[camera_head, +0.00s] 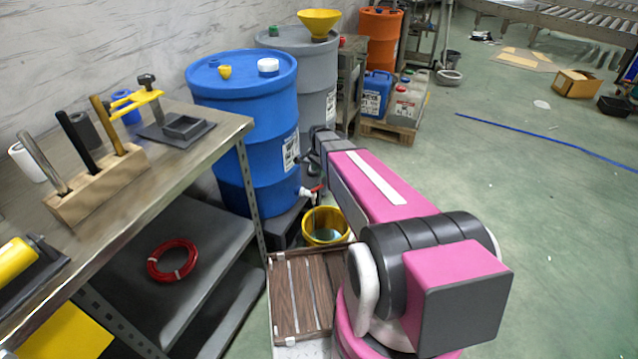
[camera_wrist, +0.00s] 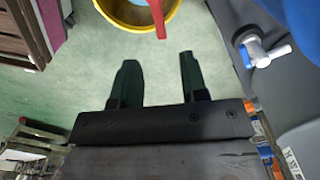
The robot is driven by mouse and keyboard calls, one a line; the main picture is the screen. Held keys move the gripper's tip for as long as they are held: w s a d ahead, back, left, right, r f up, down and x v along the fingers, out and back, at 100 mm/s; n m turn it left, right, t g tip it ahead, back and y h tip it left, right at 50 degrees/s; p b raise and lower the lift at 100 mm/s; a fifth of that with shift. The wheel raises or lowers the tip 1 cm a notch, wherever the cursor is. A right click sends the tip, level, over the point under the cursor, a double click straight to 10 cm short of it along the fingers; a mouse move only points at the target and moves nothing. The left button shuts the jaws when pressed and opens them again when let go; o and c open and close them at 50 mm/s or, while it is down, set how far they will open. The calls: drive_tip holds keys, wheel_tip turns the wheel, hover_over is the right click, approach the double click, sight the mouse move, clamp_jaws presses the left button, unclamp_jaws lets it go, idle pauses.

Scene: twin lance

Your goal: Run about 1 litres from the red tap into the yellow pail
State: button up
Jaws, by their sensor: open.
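The red tap (camera_head: 312,190) sticks out low on the blue barrel (camera_head: 225,110). The yellow pail (camera_head: 325,238) stands below and just beside it. Whether the pail holds water I cannot tell. In the wrist view the red tap lever (camera_wrist: 158,18) crosses in front of the yellow pail (camera_wrist: 176,14) at the top. My gripper (camera_wrist: 158,57) is open and empty, with its two dark fingers apart and the lever's end just beyond the gap between the tips. In the head view my arm mostly hides the gripper.
A second, white tap with a blue lever (camera_wrist: 245,52) is close by on the right in the wrist view. A workbench (camera_head: 200,140) stands left, with a slatted wooden crate (camera_head: 305,290) near the pail. A grey drum (camera_head: 318,75) is behind.

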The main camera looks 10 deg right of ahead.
sight(319, 186)
wheel_tip(319, 186, down, 8)
drive_tip(key=shift+f, duration=0.15)
drive_tip(key=shift+c, duration=0.3)
